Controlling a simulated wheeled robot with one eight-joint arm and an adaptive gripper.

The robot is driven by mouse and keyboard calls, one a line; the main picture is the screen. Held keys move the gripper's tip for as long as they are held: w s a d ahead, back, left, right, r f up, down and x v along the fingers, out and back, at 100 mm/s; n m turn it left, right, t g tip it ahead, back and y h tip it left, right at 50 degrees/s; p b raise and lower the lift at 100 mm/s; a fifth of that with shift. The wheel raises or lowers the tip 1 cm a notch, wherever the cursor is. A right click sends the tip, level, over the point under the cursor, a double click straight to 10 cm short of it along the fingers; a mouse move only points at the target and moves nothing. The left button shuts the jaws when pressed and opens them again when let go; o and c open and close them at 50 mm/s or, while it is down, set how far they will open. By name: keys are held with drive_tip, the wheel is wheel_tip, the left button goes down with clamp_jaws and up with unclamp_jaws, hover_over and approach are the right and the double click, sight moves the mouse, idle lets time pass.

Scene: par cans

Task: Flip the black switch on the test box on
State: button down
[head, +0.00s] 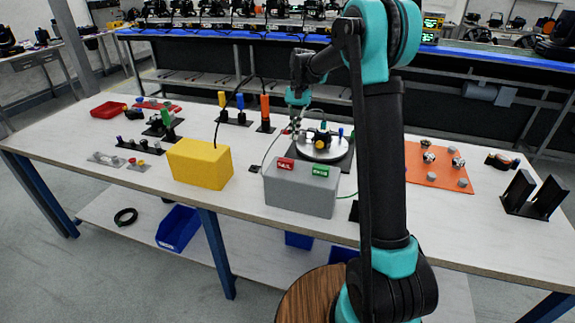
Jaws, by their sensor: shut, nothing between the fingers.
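A yellow box (199,165) stands at the front left of the middle of the table, with a black cable rising beside it. A grey box (299,196) with a red label and a green label on top stands to its right. I cannot tell for certain which of them is the test box. No black switch can be made out on either. My gripper (296,127) is shut and empty, small and partly blurred against the things behind it. It points down above the table, behind the grey box and left of a round silver plate (337,155).
An orange mat (422,178) with several small parts lies at the right, near a black bracket (534,196). Upright coloured tools (265,112) stand at the back. Small parts and a red tray (108,110) lie at the left. My arm hides part of the table right of the grey box.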

drive_tip(key=x, duration=1)
drive_tip(key=shift+f, duration=0.1)
drive_tip(key=s, duration=0.2)
drive_tip(key=shift+s+a+r, duration=0.25)
drive_tip(key=shift+a+r, duration=0.05)
drive_tip(key=shift+a, duration=0.05)
drive_tip(key=shift+s+a+r, duration=0.1)
drive_tip(key=shift+s+a, duration=0.15)
drive_tip(key=shift+s, duration=0.35)
drive_tip(key=shift+s, duration=0.1)
drive_tip(key=shift+s+a+r+t+h, duration=0.1)
drive_tip(key=shift+s+t+h, duration=0.15)
drive_tip(key=shift+t, duration=0.25)
drive_tip(key=shift+s+a+r+t+h, duration=0.15)
drive_tip(key=shift+s+t, duration=0.15)
drive_tip(key=shift+t, duration=0.2)
drive_tip(key=shift+w+d+f, duration=0.1)
drive_tip(key=shift+w+f, duration=0.05)
drive_tip(key=shift+r, duration=0.85)
